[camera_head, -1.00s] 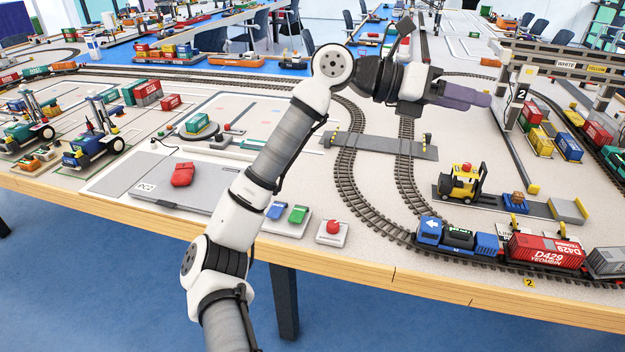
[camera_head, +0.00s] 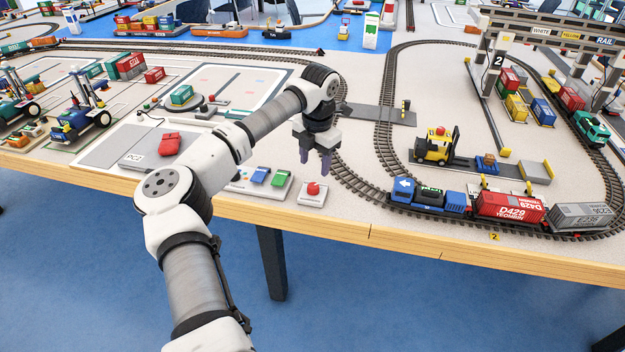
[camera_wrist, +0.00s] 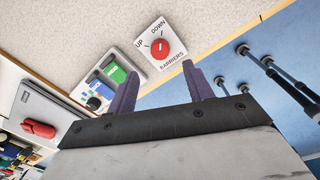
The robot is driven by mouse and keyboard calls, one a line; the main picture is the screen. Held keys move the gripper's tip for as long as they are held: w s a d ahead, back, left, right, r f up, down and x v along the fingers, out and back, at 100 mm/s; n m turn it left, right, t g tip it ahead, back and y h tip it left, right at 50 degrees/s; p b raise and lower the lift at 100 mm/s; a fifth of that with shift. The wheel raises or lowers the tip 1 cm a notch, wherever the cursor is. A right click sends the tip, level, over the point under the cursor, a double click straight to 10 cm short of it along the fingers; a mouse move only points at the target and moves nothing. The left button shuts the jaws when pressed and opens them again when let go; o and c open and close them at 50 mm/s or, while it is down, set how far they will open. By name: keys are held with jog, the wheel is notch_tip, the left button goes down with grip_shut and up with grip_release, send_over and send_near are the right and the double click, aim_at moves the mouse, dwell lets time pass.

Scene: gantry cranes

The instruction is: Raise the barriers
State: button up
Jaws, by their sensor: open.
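The barrier control is a white plate with a red round knob (camera_head: 313,188) near the table's front edge. In the wrist view its red knob (camera_wrist: 159,47) sits among the words UP, DOWN and BARRIERS. I cannot tell which word the knob points at. My gripper (camera_head: 315,160) points down above the knob, apart from it. In the wrist view my gripper (camera_wrist: 158,80) is open and empty, and the knob shows beyond the gap between the fingers. The grey level crossing (camera_head: 378,114) has a yellow-black post; its barrier arms are too small to make out.
A control plate with a blue and a green button (camera_head: 268,178) lies left of the knob. A red object (camera_head: 169,144) rests on a grey panel farther left. Curved track with a blue engine and a red container wagon (camera_head: 510,206) runs to the right.

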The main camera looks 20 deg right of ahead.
aim_at(313, 186)
notch_tip(313, 186, down, 8)
jog(key=shift+w+a+r+p, duration=0.1)
jog(key=shift+w+r+p, duration=0.1)
jog(key=shift+p, duration=0.4)
jog(key=shift+c, duration=0.4)
jog(key=c, duration=0.9)
